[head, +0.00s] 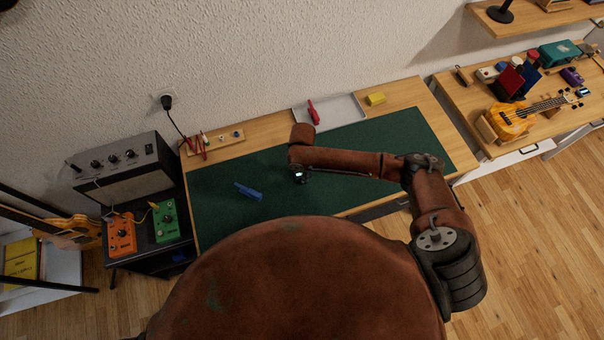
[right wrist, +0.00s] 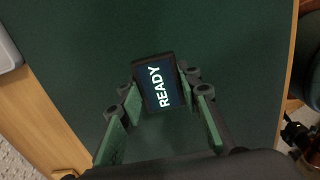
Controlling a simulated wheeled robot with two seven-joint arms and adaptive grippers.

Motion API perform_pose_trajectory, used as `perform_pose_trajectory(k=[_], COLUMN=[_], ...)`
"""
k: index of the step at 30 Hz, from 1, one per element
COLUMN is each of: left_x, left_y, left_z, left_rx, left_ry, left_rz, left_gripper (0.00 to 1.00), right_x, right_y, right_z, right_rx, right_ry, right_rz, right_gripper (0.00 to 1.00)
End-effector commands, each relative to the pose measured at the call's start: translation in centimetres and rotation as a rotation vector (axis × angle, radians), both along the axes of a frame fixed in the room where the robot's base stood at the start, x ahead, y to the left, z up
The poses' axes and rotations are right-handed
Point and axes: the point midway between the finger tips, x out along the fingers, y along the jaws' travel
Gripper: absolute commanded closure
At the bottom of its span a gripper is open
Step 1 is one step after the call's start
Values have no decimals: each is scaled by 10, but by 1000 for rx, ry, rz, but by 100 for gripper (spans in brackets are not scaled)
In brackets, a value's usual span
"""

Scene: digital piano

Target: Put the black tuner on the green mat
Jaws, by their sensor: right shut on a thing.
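The black tuner (right wrist: 160,84) shows in the right wrist view with a lit screen reading "READY". My right gripper (right wrist: 158,92) is shut on it, with a finger on each side. In the head view the tuner (head: 299,175) is a small dark block with a bright screen, below the end of my right arm. It is over the green mat (head: 385,140), which covers most of the desk. I cannot tell whether the tuner touches the mat or hangs just above it. My left gripper is not in view.
A blue object (head: 248,191) lies on the mat left of the tuner. Behind the mat are a grey tray (head: 345,107) with a red object (head: 313,112), a yellow block (head: 376,98) and a wooden strip (head: 222,143) with small tools. The mat's right part is clear.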

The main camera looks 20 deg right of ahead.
Motion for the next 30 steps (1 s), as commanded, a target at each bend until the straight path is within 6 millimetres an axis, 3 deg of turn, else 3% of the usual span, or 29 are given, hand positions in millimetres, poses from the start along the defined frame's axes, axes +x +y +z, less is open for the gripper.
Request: perform_pose_trajectory(k=[6, 7, 14, 23, 30], left_x=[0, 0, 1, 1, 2], left_y=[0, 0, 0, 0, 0], left_z=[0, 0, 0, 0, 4], left_rx=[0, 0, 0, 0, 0], left_ry=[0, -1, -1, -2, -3], left_rz=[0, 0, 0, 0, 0], left_gripper=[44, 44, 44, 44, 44], right_x=[0, 0, 0, 0, 1], right_y=[0, -1, -1, -1, -1], right_z=[-3, -3, -3, -1, 32], right_rx=[-1, -1, -1, 0, 0], right_ry=[1, 0, 1, 0, -3], right_rz=[-1, -1, -1, -1, 1], right_gripper=[92, 66, 51, 51, 51])
